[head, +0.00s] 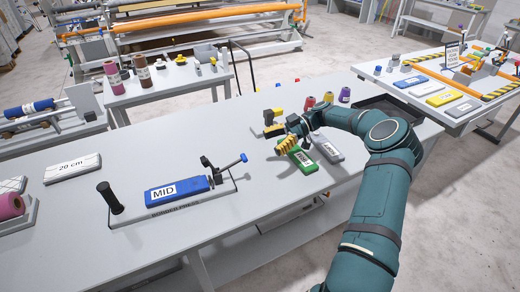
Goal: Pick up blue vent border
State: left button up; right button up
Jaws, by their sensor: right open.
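A blue block labelled MID (180,190) lies flat on the plate of the border press (220,193), left of centre on the long grey table. A second blue block (408,82) lies on the table at the right; I cannot read a label on it. I cannot tell which of the two is the vent border. My right gripper (287,146) is open, over the far side of the long table beside a green labelled block (302,161). It is well to the right of the MID block and apart from it. My left gripper is not in view.
A grey labelled block (328,150) lies right of the green one. Several coloured spools (328,97) and a black tray (387,108) stand behind my right arm. The table front is clear.

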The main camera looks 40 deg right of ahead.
aim_at(160, 196)
jog(key=k, duration=1)
